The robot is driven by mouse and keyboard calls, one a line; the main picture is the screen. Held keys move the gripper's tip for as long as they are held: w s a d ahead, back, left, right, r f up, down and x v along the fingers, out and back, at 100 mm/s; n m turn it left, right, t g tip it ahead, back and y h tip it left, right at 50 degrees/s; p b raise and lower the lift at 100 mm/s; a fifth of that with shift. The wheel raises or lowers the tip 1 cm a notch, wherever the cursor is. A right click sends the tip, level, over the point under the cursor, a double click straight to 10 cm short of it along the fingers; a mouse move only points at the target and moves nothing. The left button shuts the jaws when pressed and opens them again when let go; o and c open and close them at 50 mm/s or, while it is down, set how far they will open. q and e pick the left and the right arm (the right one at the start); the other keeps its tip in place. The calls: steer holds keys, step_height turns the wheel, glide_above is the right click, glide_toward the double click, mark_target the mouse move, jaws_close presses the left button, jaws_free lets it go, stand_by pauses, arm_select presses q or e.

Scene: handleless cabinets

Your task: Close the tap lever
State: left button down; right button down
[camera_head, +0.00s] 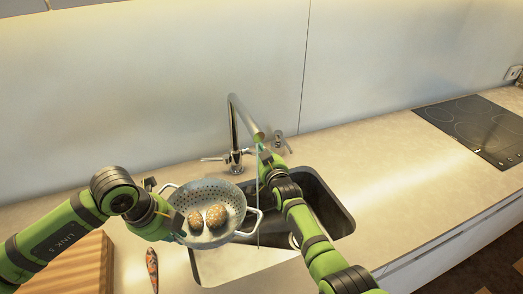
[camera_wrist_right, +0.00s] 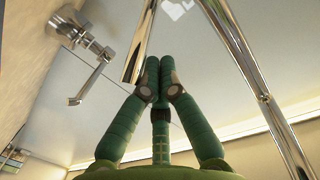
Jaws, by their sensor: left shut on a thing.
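The chrome tap (camera_head: 234,125) stands behind the sink, its spout reaching forward over it; it also shows in the wrist view (camera_wrist_right: 262,95). A lever (camera_head: 212,159) sticks out left at its base. A second small chrome fitting (camera_head: 280,142) stands to its right. The wrist view shows a bent chrome lever (camera_wrist_right: 90,83), apart from my fingers. A thin stream of water (camera_head: 258,205) falls from the spout. My right gripper (camera_head: 265,153) is shut and empty beside the spout end; its fingers meet in the wrist view (camera_wrist_right: 158,68). My left gripper (camera_head: 172,222) is shut on the colander (camera_head: 232,190).
Two brown speckled round items (camera_head: 206,219) lie in the colander, which is over the left part of the sink (camera_head: 335,205). A wooden board (camera_head: 75,262) and an orange patterned object (camera_head: 152,268) lie left. The counter is clear right, up to the cooktop (camera_head: 480,125).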

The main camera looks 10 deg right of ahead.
arm_select(q)
steer(key=shift+r, duration=0.1)
arm_select(e)
steer(key=shift+s+d+f+t, duration=0.1)
steer(key=shift+s+f+t, duration=0.2)
steer(key=shift+f, duration=0.2)
steer(key=shift+s+d+f+t, duration=0.1)
steer(key=shift+s+f+t, duration=0.15)
steer(key=shift+f, duration=0.25)
steer(key=shift+w+r, duration=0.1)
steer(key=r, duration=0.3)
steer(key=shift+w+d+r, duration=0.1)
steer(key=shift+w+d, duration=0.15)
steer(key=shift+w, duration=0.15)
steer(key=shift+s+d+r, duration=0.1)
steer(key=shift+s, duration=0.1)
steer(key=s+d, duration=0.1)
steer(key=s, duration=0.8)
steer(key=shift+s+f, duration=0.2)
steer(key=shift+f, duration=0.25)
